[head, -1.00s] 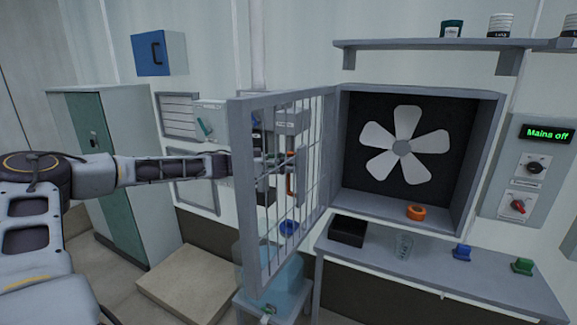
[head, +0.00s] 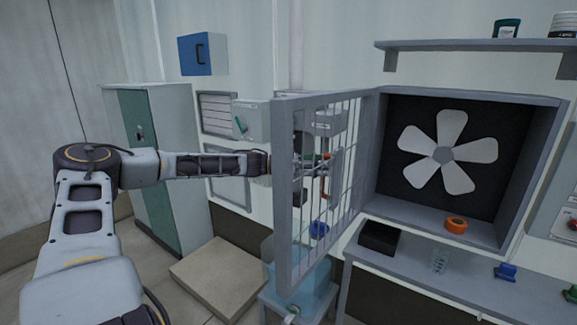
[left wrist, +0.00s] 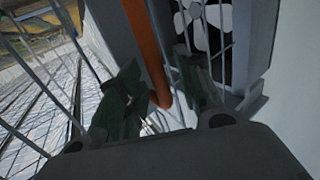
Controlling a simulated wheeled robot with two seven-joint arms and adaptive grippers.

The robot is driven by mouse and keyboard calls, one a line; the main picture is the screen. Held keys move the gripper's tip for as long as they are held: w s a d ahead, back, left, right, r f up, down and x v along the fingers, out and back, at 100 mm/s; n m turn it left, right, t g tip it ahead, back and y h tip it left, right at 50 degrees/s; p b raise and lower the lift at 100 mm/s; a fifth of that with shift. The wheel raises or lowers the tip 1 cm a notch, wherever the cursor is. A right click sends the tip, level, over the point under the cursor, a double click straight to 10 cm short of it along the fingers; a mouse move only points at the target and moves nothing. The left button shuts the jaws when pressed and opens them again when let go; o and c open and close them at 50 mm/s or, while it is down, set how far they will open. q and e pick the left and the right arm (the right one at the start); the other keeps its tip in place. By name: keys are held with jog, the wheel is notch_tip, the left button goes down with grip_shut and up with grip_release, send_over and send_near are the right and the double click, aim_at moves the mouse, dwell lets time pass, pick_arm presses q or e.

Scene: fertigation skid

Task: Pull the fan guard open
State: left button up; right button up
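The fan guard (head: 283,200) is a grey barred door, swung wide open from the left side of the fan box. Its orange handle (head: 324,186) shows through the bars. My left gripper (head: 314,166) is at the handle, partly hidden behind the guard's frame and bars. In the left wrist view the orange handle (left wrist: 146,45) lies between the two dark green fingers (left wrist: 158,88), which stand apart with gaps beside it. The white fan (head: 445,153) is uncovered in its box and looks still. My right gripper is not in view.
An orange ring (head: 456,225) lies on the box floor. Below, a shelf (head: 420,268) holds a black tray (head: 379,238), a clear cup and coloured clips. A blue tank (head: 300,280) stands under the guard. A green-doored cabinet (head: 150,170) stands behind my left arm.

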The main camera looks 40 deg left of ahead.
pick_arm(q)
jog(key=v, duration=1.1)
jog(key=shift+s+a, duration=0.15)
jog(key=shift+s, duration=0.05)
dwell(1.2)
jog(key=shift+m, duration=0.3)
dwell(0.5)
